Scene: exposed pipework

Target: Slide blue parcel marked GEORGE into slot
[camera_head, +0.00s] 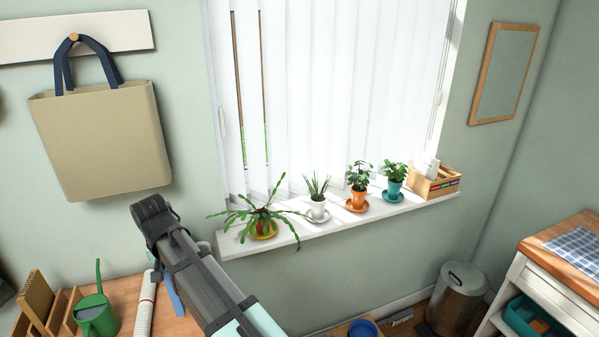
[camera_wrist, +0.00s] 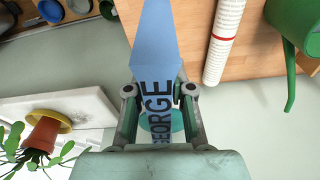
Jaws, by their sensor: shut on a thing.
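The blue parcel marked GEORGE (camera_wrist: 156,75) is between the two fingers of my gripper (camera_wrist: 158,100) in the wrist view, and the fingers are shut on it. Its lettering runs along its length between the fingers, and its far end lies over the wooden tabletop in that view. In the head view a narrow blue strip of the parcel (camera_head: 173,295) shows beside my arm, which hides my gripper. A wooden rack with upright dividers and slots (camera_head: 47,308) stands at the lower left of the head view. I cannot tell which slot is meant.
A red-striped white roll (camera_head: 145,308) lies beside the parcel on the wooden tabletop (camera_head: 126,290). A green watering can (camera_head: 96,318) stands between the roll and the rack. Potted plants line the windowsill (camera_head: 340,222) to the right. A cloth bag (camera_head: 100,140) hangs above.

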